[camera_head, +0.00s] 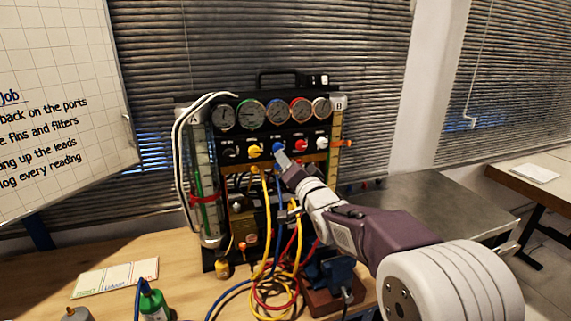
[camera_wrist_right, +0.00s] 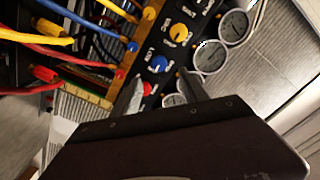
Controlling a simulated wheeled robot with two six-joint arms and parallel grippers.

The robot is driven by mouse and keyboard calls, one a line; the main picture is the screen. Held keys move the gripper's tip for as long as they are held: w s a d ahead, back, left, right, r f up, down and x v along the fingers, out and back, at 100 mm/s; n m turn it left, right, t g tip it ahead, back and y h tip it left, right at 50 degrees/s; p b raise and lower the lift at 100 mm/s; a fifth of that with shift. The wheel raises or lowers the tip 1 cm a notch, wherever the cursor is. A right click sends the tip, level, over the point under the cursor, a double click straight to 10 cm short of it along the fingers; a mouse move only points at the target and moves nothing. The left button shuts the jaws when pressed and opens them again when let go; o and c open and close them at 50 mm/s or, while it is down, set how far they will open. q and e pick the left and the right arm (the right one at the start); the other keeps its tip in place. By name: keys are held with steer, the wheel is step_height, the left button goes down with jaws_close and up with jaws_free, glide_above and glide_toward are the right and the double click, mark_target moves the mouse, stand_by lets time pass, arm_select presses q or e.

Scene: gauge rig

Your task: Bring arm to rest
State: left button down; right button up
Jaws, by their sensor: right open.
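My right arm reaches in from the right in the head view. Its gripper (camera_head: 283,160) is in front of the gauge rig (camera_head: 262,125), close to the blue knob (camera_head: 278,147). In the right wrist view the gripper (camera_wrist_right: 163,88) has its two fingers apart, pointing at the panel. The blue knob (camera_wrist_right: 160,63) lies just beyond the fingertips, and the red knob (camera_wrist_right: 147,89) shows beside one finger. Nothing is seen held between the fingers; whether they touch the panel cannot be told. My left gripper is not in view.
Yellow, blue and red hoses (camera_head: 268,240) hang below the panel. A blue vise-like block (camera_head: 335,272) stands under my arm. A green bottle (camera_head: 153,303) and a card (camera_head: 115,277) are on the bench at left. A grey metal table (camera_head: 420,200) stands at right.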

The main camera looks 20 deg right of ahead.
steer(key=s+a+f+n+g, duration=0.1)
steer(key=s+f+g, duration=0.35)
steer(key=f, duration=0.65)
steer(key=s+a+f+n+g, duration=0.1)
steer(key=s+f+g, duration=0.4)
steer(key=f, duration=0.5)
steer(key=s+f+n+g, duration=0.3)
steer(key=s+f, duration=0.3)
steer(key=s, duration=0.4)
steer(key=s+f+n+g, duration=0.3)
steer(key=s+f, duration=0.3)
steer(key=s, duration=0.5)
steer(key=shift+a+n+g, duration=0.15)
steer(key=shift+n+g, duration=0.15)
steer(key=shift+g, duration=0.35)
